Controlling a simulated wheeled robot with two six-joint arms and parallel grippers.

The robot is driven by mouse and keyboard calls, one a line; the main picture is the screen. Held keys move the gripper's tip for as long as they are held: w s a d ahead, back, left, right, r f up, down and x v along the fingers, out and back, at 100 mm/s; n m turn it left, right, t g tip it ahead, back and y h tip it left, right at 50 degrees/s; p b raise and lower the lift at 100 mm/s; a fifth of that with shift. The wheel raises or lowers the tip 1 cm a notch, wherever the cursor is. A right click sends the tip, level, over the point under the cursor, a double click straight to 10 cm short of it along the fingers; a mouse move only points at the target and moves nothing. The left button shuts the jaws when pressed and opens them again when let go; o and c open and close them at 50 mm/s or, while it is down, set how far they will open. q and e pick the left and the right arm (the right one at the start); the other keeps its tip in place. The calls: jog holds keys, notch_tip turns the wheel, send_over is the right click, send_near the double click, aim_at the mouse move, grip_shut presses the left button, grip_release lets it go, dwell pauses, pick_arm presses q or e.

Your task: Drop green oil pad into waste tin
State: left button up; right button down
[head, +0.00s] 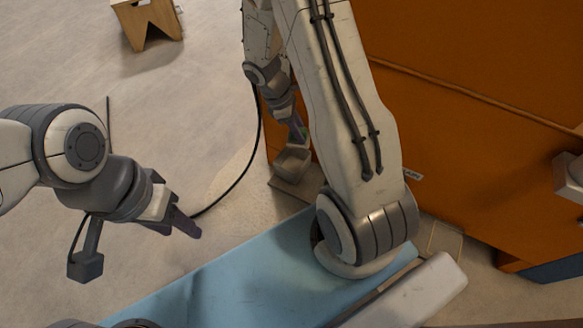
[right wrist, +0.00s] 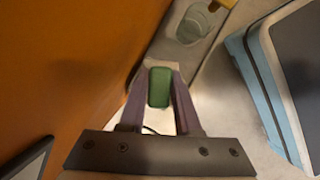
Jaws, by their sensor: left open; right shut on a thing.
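The green oil pad (right wrist: 159,88) is between the fingers of my right gripper (right wrist: 160,80), which is shut on it, in the right wrist view. In the head view my right gripper (head: 299,132) points down beside the orange panel, and the pad is too small to make out there. A round, grey, open-topped vessel (right wrist: 194,23) shows beyond the fingers, up and to the right; it may be the waste tin. A grey-beige boxy thing (head: 292,164) lies just below my right gripper. My left gripper (head: 187,226) is open and empty, left of the blue bed.
A large orange panel (head: 460,150) stands close to my right arm. The blue bed (head: 225,280) lies in front, partly covered by my right arm. A wooden stool (head: 148,22) stands far back left. The floor at left is mostly clear.

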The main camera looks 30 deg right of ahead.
jog(key=shift+f+b, duration=2.15)
jog(key=shift+f, duration=0.05)
jog(key=c, duration=0.5)
grip_release()
jog(key=shift+c, duration=0.2)
jog(key=p+v, duration=0.7)
jog(key=v, duration=0.3)
jog(key=shift+r, duration=0.25)
jog(key=shift+a, duration=0.1)
